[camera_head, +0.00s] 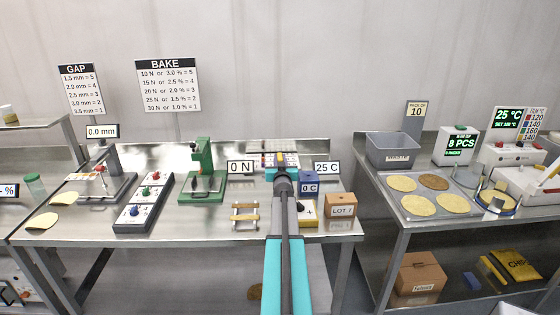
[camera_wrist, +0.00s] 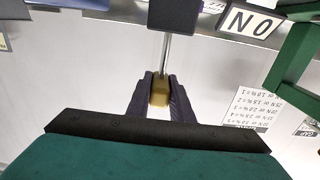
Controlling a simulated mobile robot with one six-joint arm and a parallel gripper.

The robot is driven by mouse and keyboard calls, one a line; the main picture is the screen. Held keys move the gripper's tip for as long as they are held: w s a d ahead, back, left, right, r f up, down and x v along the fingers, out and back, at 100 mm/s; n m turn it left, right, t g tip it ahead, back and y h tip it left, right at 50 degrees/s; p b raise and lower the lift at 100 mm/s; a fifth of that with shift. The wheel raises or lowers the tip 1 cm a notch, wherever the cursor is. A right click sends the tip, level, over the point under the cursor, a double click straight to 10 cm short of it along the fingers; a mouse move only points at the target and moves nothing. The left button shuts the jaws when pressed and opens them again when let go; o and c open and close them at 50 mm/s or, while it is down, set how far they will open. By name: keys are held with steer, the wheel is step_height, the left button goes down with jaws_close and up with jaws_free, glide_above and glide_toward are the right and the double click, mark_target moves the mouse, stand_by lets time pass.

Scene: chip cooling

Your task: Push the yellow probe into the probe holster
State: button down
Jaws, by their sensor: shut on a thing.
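My gripper (camera_wrist: 160,92) is shut on the yellow handle of the probe (camera_wrist: 160,90) in the wrist view. The probe's thin metal rod runs from the handle up the picture to a dark block (camera_wrist: 172,14). This block may be the probe holster. I cannot tell whether the rod's tip is in it, touching it or apart from it. In the head view my gripper (camera_head: 282,176) is over the back of the middle table, between the 0 N and 25 C signs. My arm hides much of what lies around it there.
Near my gripper stand the 0 N sign (camera_head: 240,167), a green press (camera_head: 204,178), a blue 0 C box (camera_head: 309,188) and the LOT 7 box (camera_head: 341,205). A small wooden rack (camera_head: 245,216) lies in front. The middle table's (camera_head: 190,228) front edge is mostly clear.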

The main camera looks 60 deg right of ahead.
steer(key=shift+f+b, duration=1.6)
steer(key=shift+f, duration=0.35)
stand_by(0.4)
steer(key=c, duration=1.5)
jaws_free()
steer(key=shift+s+a, duration=0.1)
steer(key=shift+b+v, duration=1.15)
steer(key=shift+v, duration=5.65)
steer(key=shift+r, duration=0.25)
